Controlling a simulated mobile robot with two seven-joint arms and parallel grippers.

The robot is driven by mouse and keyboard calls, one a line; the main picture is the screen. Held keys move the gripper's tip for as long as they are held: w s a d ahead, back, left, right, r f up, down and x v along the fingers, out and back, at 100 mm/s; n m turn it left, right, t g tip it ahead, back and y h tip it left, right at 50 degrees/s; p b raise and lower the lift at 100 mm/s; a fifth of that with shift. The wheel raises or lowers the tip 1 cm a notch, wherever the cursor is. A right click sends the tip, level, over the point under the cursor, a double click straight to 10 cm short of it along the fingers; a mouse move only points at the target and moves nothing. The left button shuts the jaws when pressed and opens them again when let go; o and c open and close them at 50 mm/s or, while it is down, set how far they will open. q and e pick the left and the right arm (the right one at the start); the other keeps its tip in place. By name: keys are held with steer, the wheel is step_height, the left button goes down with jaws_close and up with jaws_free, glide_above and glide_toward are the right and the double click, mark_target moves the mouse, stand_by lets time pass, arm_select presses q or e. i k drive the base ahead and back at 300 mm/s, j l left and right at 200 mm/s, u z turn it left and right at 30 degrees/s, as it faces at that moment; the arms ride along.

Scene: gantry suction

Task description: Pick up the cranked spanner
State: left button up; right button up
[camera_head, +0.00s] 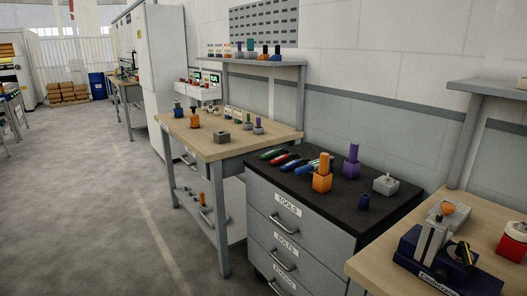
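I cannot make out a cranked spanner for certain. Several slim hand tools (292,162) with green, red and blue colouring lie side by side on the black top of the tool cabinet (338,212), towards its back left. They are too small to tell their exact shapes. Neither of my grippers is in view.
Beside the tools stand an orange block (322,182), a purple block (351,168), a grey block (385,186) and a small dark blue piece (364,202). A wooden workbench (205,145) adjoins on the left. A blue clamp device (425,258) sits front right. The left floor is clear.

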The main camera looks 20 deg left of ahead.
mark_target(268, 155)
steer(key=i+j, duration=0.3)
steer(key=j, duration=0.25)
steer(key=i+j+u, duration=0.1)
steer(key=i+j, duration=0.25)
steer(key=j, duration=0.2)
steer(key=i+j, duration=0.3)
steer(key=j, duration=0.2)
steer(key=i+j, duration=0.35)
steer(key=j, duration=0.2)
steer(key=i+j+u, duration=0.1)
steer(key=i+j, duration=0.25)
steer(key=j, duration=0.15)
